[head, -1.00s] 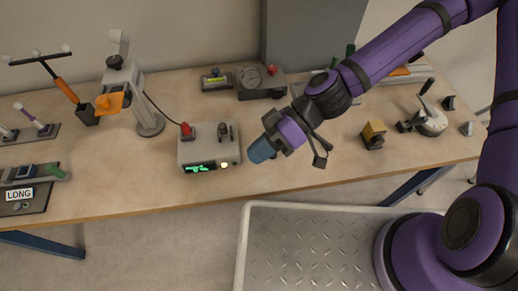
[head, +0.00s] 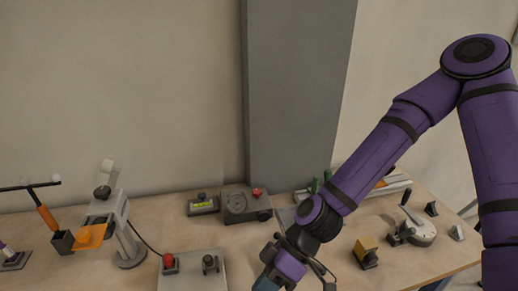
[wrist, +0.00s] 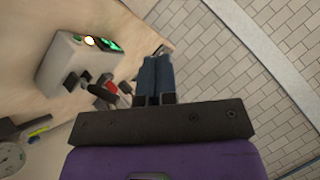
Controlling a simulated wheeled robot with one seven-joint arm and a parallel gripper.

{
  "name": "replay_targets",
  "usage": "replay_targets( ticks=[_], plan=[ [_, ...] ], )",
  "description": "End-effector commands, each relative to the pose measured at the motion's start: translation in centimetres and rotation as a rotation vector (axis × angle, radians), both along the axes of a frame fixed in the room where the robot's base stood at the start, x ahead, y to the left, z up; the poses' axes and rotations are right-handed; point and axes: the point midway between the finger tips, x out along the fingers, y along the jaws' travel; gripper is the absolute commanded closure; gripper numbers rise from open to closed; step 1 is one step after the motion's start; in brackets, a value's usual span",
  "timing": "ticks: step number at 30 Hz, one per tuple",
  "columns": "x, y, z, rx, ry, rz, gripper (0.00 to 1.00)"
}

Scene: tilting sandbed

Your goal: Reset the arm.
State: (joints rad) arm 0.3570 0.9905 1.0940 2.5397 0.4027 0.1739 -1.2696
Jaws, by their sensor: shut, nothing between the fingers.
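My purple arm reaches in from the right in the head view. My gripper (head: 266,286) is at the bottom edge of that view, over the front of the table and just right of the grey control box, with its tips partly cut off. In the wrist view my gripper (wrist: 155,75) shows two blue fingers side by side, shut with nothing between them. The control box (wrist: 62,62) stands beside the fingers there, apart from them, with a green display. In the head view the control box (head: 190,270) shows a red button and a black knob.
On the wooden table (head: 330,270) stand a lamp-like stand with an orange plate (head: 90,236), a grey dial box (head: 245,205), a small display box (head: 203,204), a yellow block (head: 366,250) and a grey clamp device (head: 412,230). A grey column (head: 298,90) rises behind. Tiled floor (wrist: 255,70) lies past the table edge.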

Motion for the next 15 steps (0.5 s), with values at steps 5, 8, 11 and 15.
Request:
replay_targets(
  ticks=[5, 8, 11, 15],
  plan=[
    [1.6, -2.8, -0.6, -0.163, -0.036, -0.033, 1.00],
    [2.7, -4.4, -0.5, -0.250, -0.055, -0.063, 1.00],
    [3.7, -6.0, -0.2, -0.332, -0.075, -0.100, 1.00],
    [5.2, -8.3, 0.8, -0.440, -0.107, -0.165, 1.00]
  ],
)
